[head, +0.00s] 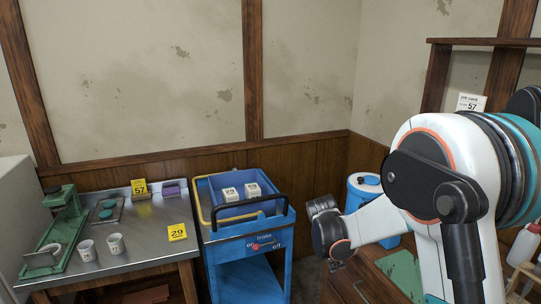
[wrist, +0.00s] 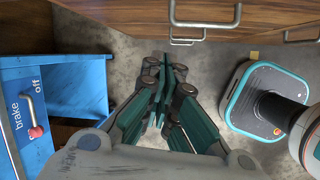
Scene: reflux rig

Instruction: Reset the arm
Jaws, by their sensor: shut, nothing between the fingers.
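My arm reaches in from the right side of the head view, bent, with its wrist above the gap between the blue cart and the wooden cabinet. My gripper (wrist: 161,98) shows in the wrist view, pointing down over the bare floor. Its green fingers are together with nothing between them. In the head view the fingers are mostly hidden behind the wrist link. The gripper touches nothing that I can see.
A blue cart (head: 252,282) with two white boxes stands left of my wrist; its brake lever (wrist: 35,131) is close. A metal table (head: 150,220) holds cups, yellow cards and a green device. A wooden cabinet (head: 350,284) with metal handles (wrist: 205,22) is at right.

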